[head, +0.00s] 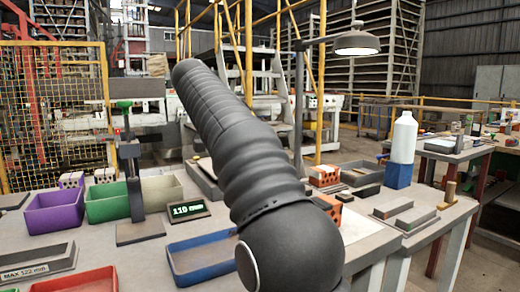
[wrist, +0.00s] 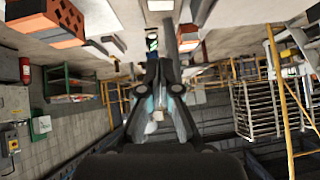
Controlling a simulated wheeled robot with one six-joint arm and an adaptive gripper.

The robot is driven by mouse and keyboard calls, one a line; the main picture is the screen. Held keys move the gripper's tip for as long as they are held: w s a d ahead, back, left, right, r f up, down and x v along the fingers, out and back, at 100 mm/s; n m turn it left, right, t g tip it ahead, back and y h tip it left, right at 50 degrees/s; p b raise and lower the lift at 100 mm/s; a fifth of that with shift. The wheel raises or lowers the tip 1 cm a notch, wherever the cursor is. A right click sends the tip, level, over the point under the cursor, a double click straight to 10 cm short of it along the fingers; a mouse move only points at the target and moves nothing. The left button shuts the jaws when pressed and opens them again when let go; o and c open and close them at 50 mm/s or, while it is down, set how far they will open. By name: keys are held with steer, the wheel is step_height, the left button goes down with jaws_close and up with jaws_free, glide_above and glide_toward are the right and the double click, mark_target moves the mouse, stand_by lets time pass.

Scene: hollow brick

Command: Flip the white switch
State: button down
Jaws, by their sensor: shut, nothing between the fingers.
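I cannot pick out a white switch in either view. My gripper (wrist: 157,62) shows in the middle of the wrist view, its dark fingers drawn together with nothing held between them. The wrist picture looks turned over, with the bench top along its upper edge. In the head view my dark ribbed arm crosses the middle of the bench, and my gripper cannot be seen there. The arm hides part of the bench and what stands behind it.
The bench (head: 130,260) carries a purple bin (head: 55,222), a green bin (head: 108,205), a blue tray (head: 200,268), a red tray (head: 75,284) and a "110 mm" display (head: 187,211). Orange bricks (head: 323,175) and a white bottle (head: 403,138) stand right of my arm. A lamp (head: 357,42) hangs above.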

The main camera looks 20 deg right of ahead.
steer(key=shift+w+a+r, duration=0.15)
steer(key=shift+w+a, duration=0.15)
steer(key=shift+w, duration=0.3)
steer(key=b+x, duration=0.2)
steer(key=x, duration=0.8)
step_height(320, 180, down, 2)
steer(key=shift+w+f+b, duration=0.1)
steer(key=shift+f+b, duration=0.1)
steer(key=shift+b, duration=0.2)
steer(key=shift+w+f, duration=0.15)
steer(key=shift+f, duration=0.7)
